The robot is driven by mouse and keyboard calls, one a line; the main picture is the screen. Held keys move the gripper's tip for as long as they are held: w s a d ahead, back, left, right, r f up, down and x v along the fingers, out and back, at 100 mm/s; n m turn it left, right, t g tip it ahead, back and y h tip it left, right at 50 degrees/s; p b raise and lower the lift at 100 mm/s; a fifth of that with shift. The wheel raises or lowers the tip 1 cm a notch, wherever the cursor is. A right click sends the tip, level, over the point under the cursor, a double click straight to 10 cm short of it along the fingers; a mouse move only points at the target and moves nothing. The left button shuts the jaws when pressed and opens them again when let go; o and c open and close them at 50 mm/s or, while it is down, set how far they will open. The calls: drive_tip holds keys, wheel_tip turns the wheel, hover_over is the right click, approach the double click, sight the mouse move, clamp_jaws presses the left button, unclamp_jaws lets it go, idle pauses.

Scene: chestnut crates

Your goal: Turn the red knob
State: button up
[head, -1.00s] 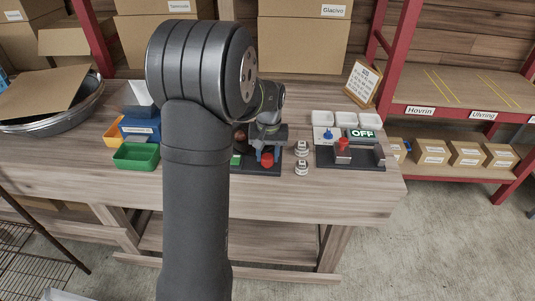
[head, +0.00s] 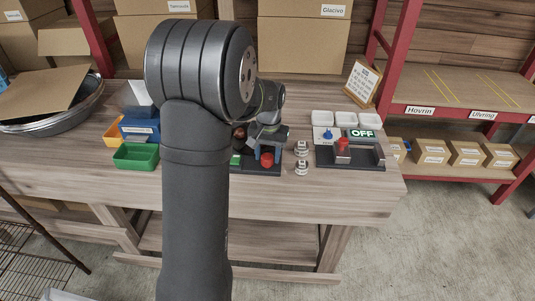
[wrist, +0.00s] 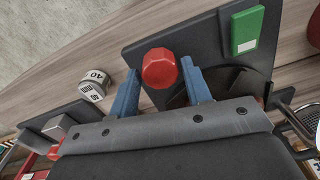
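The red knob (wrist: 159,68) is a faceted, octagonal cap on a dark plate (wrist: 150,30) in the wrist view. In the head view the red knob (head: 267,160) sits near the front of the table, below my wrist. My gripper (wrist: 160,67) has two blue fingers, one on each side of the knob. The fingers are apart, with a narrow gap visible on both sides of the knob, so it is not clamped. In the head view my gripper (head: 268,151) is just above the knob. My arm hides part of the plate.
A green block (wrist: 246,31) sits on the same plate. White numbered dials (head: 302,149) stand to the right. Further right is a panel with a red-topped lever (head: 343,146) and an OFF sign (head: 362,134). A green bin (head: 136,156) is to the left.

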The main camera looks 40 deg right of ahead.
sight(269, 157)
drive_tip(key=shift+o, duration=1.1)
wheel_tip(269, 157, up, 17)
drive_tip(key=shift+s+d+r, duration=0.15)
drive_tip(key=shift+s+r, duration=0.05)
drive_tip(key=f, duration=1.7)
drive_tip(key=shift+w+f, duration=0.2)
drive_tip(key=shift+f, duration=0.05)
drive_tip(key=shift+r, duration=0.1)
